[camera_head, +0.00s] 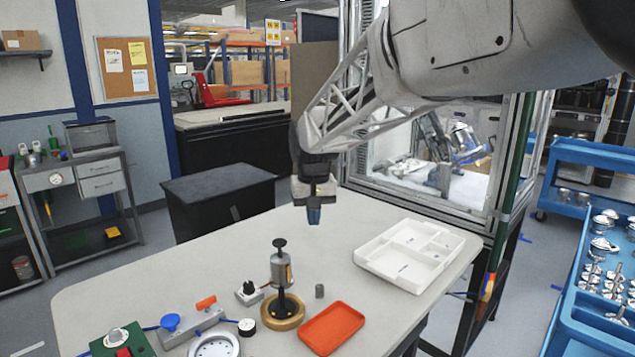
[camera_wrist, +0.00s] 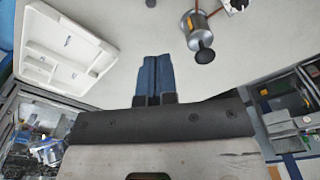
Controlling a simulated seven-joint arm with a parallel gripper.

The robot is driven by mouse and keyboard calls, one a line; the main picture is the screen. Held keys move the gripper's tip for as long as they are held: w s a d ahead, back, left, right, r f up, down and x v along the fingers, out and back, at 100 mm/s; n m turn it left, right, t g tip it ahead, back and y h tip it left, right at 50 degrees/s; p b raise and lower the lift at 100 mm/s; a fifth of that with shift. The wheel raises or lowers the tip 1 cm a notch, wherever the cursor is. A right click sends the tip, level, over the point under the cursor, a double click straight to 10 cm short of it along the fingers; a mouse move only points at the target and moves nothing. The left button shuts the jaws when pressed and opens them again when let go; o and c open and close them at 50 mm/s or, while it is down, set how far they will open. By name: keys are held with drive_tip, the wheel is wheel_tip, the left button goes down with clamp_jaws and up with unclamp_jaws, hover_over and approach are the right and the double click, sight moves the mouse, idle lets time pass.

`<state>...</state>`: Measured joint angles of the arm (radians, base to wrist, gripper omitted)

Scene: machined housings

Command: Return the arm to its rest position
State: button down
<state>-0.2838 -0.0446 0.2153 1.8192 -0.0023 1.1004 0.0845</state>
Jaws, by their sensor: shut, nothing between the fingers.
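My gripper (camera_head: 314,216) hangs from my arm above the far part of the light table (camera_head: 225,250), pointing down, with nothing in it. Its blue fingers (camera_wrist: 154,76) are together in the wrist view. A machined housing, a silver cylinder with a black knob (camera_head: 281,268), stands on a round wooden base (camera_head: 283,311) in front of my gripper and to its left. The housing also shows in the wrist view (camera_wrist: 206,28), apart from my fingers.
A white divided tray (camera_head: 410,256) lies right on the table. An orange tray (camera_head: 331,327), a small grey part (camera_head: 319,291) and a grey fixture (camera_head: 191,326) lie near the front. A glass-walled machine (camera_head: 430,160) stands behind, and a blue cart (camera_head: 590,290) stands at right.

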drive_tip(key=s+d+m+t, duration=0.1)
drive_tip(key=s+d, duration=0.6)
drive_tip(key=s, duration=0.2)
drive_tip(key=s+d, duration=0.6)
drive_tip(key=s, duration=0.4)
drive_tip(key=s+d+f, duration=0.3)
drive_tip(key=s, duration=0.6)
drive_tip(key=s+d+f+m+t, duration=0.1)
drive_tip(key=s+d+f, duration=0.2)
drive_tip(key=s, duration=0.5)
drive_tip(key=shift+s+d, duration=0.35)
